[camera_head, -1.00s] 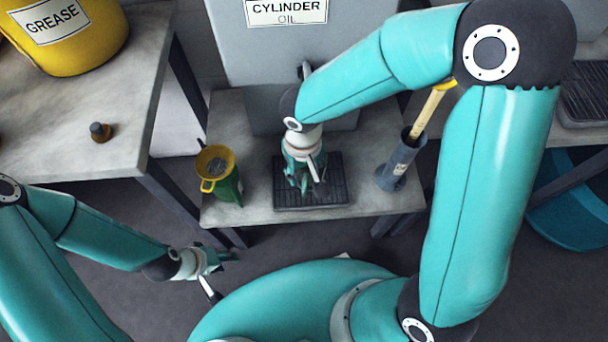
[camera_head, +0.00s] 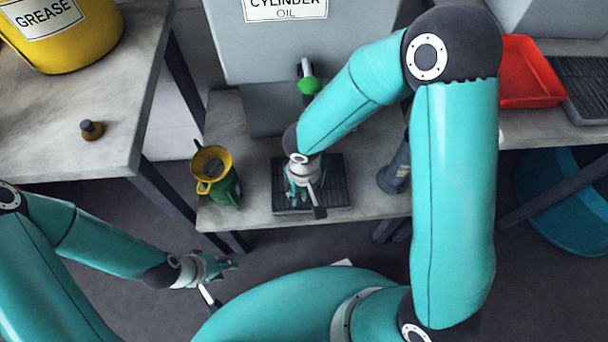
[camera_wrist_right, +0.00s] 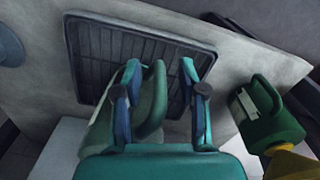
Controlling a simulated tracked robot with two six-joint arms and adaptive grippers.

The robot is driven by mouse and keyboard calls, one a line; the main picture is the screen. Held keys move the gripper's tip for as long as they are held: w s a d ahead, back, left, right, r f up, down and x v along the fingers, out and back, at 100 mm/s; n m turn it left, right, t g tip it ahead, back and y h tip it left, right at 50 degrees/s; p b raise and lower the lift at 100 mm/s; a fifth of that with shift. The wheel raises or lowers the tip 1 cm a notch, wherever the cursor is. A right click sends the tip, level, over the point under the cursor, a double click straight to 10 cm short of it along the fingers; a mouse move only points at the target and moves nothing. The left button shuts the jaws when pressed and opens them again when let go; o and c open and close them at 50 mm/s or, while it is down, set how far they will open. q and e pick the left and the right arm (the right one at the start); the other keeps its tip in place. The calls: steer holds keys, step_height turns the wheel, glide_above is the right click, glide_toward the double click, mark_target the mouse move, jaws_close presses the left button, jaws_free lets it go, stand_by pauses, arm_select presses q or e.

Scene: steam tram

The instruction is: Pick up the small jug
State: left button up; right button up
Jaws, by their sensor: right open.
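A small green jug (camera_wrist_right: 151,100) shows in the right wrist view over the black slatted drip tray (camera_wrist_right: 92,50), its handle side between my open fingers. My right gripper (camera_wrist_right: 160,66) has one finger on each side of this green part; I cannot tell whether they touch it. In the head view my right gripper (camera_head: 302,200) is low over the drip tray (camera_head: 337,180) and hides most of the jug. My left gripper (camera_head: 222,265) hangs above the floor at lower left, away from the bench, with nothing visible in it; its jaw opening is unclear.
A green can with a yellow funnel (camera_head: 212,165) stands left of the tray. A dark grey cylindrical holder (camera_head: 393,172) stands on the right, partly behind my arm. The cylinder oil tank (camera_head: 235,45) and its green-knobbed tap (camera_head: 309,85) are behind.

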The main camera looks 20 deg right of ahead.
steer(key=shift+c, duration=0.3)
jaws_close()
